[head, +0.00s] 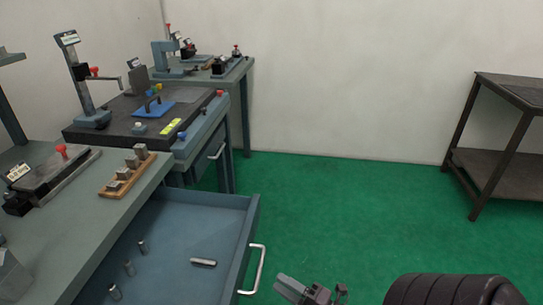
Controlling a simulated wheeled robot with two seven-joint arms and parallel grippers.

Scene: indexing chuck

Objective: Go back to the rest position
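My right gripper (308,291) shows at the bottom edge of the head view, over the green floor and to the right of the open drawer's handle. Only part of it is in the picture, and I cannot tell whether its fingers are apart or together. I see nothing held in it. A black ribbed part of my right arm fills the bottom right corner. My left gripper is not in view.
An open blue drawer (185,220) juts out from the left bench (75,225), with several metal cylinders inside and a handle (258,270) facing right. A wooden block rack (128,172) sits on the bench. A dark shelf cart (500,165) stands right. Green floor between is clear.

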